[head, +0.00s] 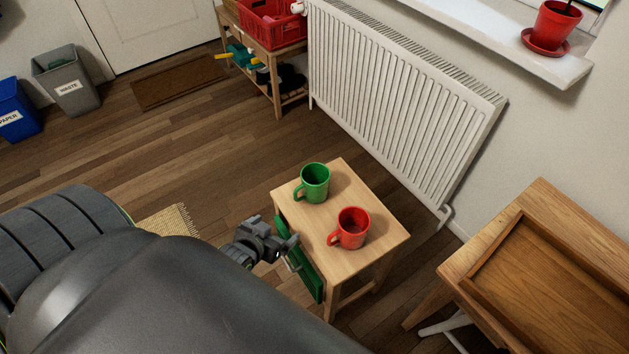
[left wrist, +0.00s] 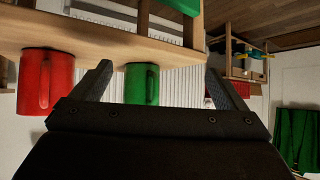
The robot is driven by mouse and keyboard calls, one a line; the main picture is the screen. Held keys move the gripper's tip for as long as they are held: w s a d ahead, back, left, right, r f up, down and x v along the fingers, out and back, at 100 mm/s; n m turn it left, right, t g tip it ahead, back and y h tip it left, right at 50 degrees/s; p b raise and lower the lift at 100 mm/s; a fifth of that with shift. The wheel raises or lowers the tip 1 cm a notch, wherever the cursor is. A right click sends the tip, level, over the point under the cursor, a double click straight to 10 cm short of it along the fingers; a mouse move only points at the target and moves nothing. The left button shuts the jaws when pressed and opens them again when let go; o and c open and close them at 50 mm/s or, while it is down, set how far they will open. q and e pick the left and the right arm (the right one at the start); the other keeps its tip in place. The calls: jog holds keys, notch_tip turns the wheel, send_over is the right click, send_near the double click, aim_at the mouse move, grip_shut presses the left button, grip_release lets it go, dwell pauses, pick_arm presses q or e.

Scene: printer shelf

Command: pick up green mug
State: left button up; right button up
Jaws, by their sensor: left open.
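The green mug (head: 314,183) stands upright on the small wooden table, near its far left edge, with its handle toward the lower left. My left gripper (head: 289,238) is beside the table's left edge, nearer to me than the mug and apart from it. The left wrist view is upside down; there the green mug (left wrist: 142,84) shows beyond and between the spread, empty fingers (left wrist: 158,70). My right gripper is not in view.
A red mug (head: 352,228) stands nearer on the same table (head: 376,258), also in the left wrist view (left wrist: 45,82). A green panel (head: 304,262) is on the table's left side. A radiator (head: 400,110) is behind; a wooden desk (head: 545,265) is right.

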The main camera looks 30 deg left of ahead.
pick_arm(q)
notch_tip(320, 180, up, 10)
jog(key=w+d+t+b, duration=0.2)
jog(key=t+b, duration=0.1)
jog(key=b, duration=0.3)
send_near(321, 170)
jog(key=b+x, duration=0.1)
jog(key=x, duration=0.3)
jog(key=shift+w+a+f, duration=0.1)
jog(key=shift+w+f, duration=0.15)
jog(key=shift+w, duration=0.05)
jog(key=shift+w+f, duration=0.15)
jog(key=shift+w, duration=0.4)
jog(key=c, duration=1.2)
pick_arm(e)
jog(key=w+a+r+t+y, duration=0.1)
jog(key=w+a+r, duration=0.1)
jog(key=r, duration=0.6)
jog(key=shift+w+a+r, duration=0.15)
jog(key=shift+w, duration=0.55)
